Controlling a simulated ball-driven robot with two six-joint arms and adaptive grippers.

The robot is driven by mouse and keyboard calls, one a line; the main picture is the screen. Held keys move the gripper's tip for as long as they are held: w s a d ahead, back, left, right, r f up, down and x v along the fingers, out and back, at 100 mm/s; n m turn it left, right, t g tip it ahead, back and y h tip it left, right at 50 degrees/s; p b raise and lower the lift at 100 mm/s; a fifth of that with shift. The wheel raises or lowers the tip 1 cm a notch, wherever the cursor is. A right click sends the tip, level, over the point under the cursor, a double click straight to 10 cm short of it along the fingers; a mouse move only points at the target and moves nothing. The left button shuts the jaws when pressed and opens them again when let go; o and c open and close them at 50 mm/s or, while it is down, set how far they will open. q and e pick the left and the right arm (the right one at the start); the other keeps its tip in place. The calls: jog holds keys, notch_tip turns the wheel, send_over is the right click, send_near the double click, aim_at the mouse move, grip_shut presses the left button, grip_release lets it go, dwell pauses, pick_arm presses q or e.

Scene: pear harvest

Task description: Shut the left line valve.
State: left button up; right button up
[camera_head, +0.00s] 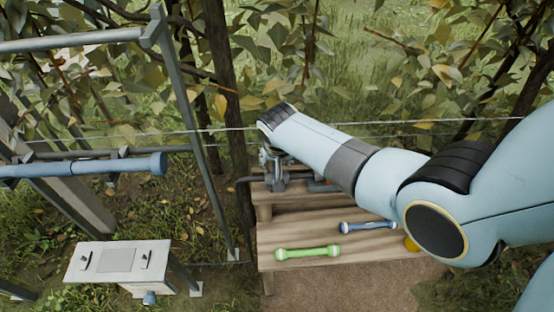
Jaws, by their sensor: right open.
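My right arm reaches in from the right across the bench. The gripper is open. I cannot make out the left line valve for certain; the gripper and forearm cover part of the pipework. I cannot tell whether the gripper touches anything there. My left gripper is not in view.
A green dumbbell-shaped piece (307,253) and a blue one (368,226) lie on the bench (290,234). An orange object (411,244) is partly hidden by my arm. A white box (117,262) and metal frame (184,95) stand left; a wire and foliage lie behind.

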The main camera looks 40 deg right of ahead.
jog(key=v, duration=1.2)
